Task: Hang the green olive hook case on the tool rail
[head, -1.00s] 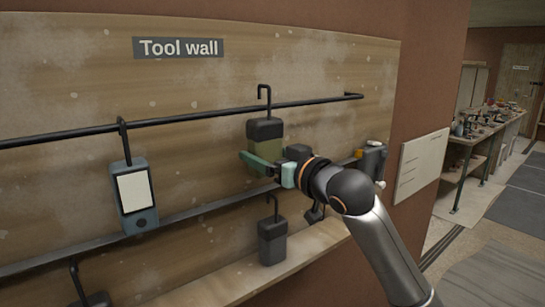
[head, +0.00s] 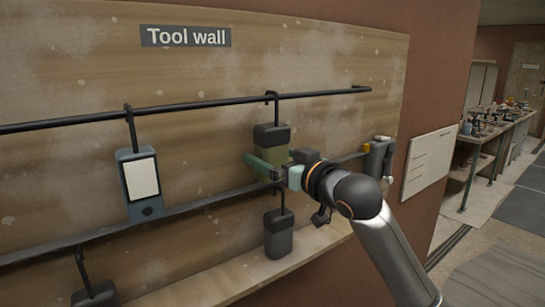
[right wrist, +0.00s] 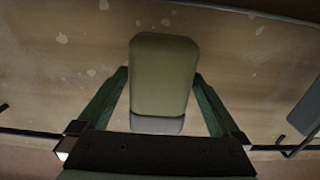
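The green olive hook case (head: 268,145) is upright at the tool wall, with a dark cap and a black hook (head: 277,110) on top. The hook's bend is at the upper tool rail (head: 200,106) and appears to go over it; whether the rail bears the weight I cannot tell. My right gripper (head: 268,168) is shut on the case, one green finger on each side. In the right wrist view the case (right wrist: 163,80) stands between the fingertips. My left gripper is not in view.
A blue-grey case with a white face (head: 140,187) hangs left on the upper rail. A dark grey case (head: 278,236) hangs below from the lower rail (head: 200,203), another at bottom left (head: 95,296). A wooden ledge (head: 215,283) runs underneath. The upper rail is free between the cases.

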